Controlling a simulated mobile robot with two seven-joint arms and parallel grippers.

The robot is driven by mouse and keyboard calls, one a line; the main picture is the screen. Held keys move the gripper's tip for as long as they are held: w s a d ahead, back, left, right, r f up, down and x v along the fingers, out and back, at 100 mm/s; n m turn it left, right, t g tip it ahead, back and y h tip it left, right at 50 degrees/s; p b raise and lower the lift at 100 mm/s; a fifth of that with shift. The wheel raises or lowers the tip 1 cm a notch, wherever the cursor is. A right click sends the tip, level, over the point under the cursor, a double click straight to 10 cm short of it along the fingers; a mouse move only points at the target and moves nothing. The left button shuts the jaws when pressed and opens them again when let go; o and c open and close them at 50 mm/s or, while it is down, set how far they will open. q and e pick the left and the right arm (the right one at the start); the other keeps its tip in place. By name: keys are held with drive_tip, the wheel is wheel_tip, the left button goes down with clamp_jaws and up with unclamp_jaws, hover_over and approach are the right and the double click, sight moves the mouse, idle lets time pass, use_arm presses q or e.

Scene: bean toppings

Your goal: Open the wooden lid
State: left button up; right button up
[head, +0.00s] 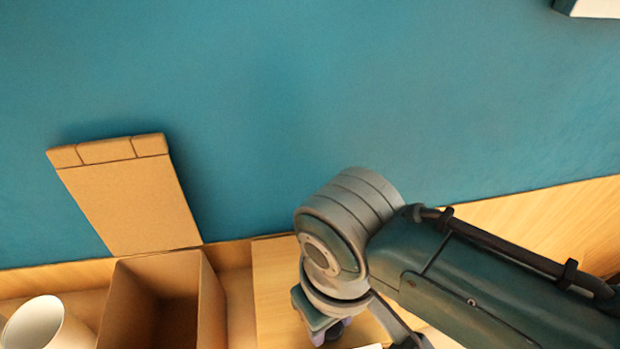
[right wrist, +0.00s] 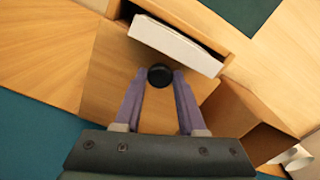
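The wooden lid (right wrist: 110,75) is a flat, light wooden panel with a round black knob (right wrist: 160,75). It also shows in the head view (head: 277,285), partly hidden by my right arm. My right gripper (right wrist: 160,77) is over the lid, its two purple fingers on either side of the knob. No clear gap shows between the fingertips and the knob, so the gripper looks shut on it. The lid looks flat; whether it is lifted at all cannot be told. My left gripper is not in view.
A white cup (head: 35,325) stands left of that box. A white block (right wrist: 175,45) sits in a slot beside the lid.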

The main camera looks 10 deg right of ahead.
clamp_jaws()
idle(0.9)
